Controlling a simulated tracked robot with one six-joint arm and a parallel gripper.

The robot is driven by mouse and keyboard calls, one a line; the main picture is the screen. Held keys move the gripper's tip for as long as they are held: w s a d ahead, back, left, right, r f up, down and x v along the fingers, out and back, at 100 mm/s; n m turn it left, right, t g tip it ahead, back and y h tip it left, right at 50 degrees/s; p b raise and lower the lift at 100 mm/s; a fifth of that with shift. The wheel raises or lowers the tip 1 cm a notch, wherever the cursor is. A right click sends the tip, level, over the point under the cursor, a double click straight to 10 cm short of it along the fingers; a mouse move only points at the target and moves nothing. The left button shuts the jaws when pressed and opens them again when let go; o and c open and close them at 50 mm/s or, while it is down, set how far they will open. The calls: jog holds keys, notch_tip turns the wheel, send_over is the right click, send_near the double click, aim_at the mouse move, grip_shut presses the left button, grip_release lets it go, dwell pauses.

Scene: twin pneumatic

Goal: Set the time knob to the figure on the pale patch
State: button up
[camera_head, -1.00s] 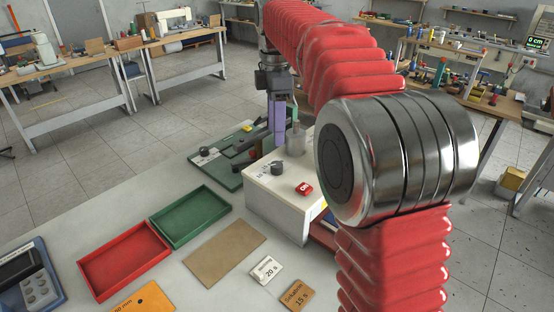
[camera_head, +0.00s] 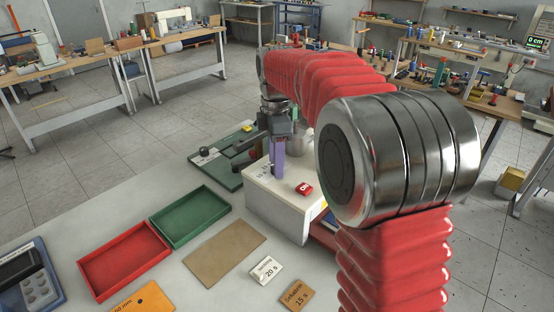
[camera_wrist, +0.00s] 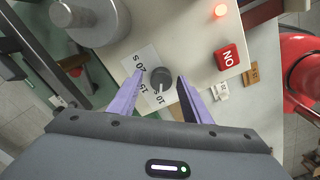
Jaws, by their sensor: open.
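The dark round time knob (camera_wrist: 161,76) sits on a white dial plate with the marks 20 S, 15 S and 10 S, on top of the pale machine housing (camera_head: 275,207). In the wrist view my gripper (camera_wrist: 160,84) is open, its purple fingers on either side of the knob with gaps showing. In the head view my gripper (camera_head: 278,160) is over the dial and hides the knob. Which mark the knob points to is unclear. The pale patch (camera_head: 266,270) on the table reads 20 s. A brown patch (camera_head: 295,295) beside it reads 15 s.
A red ON button (camera_head: 303,189) is on the housing right of the dial. A lit red lamp (camera_wrist: 221,11) and a grey cylinder (camera_wrist: 90,18) stand near the dial. Red (camera_head: 86,266) and green (camera_head: 156,226) trays lie on the table to the left.

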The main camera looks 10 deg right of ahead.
jog(key=shift+c, duration=0.2)
jog(key=c, duration=0.9)
jog(key=shift+d, duration=0.15)
jog(key=shift+c, duration=0.5)
jog(key=shift+r, duration=0.1)
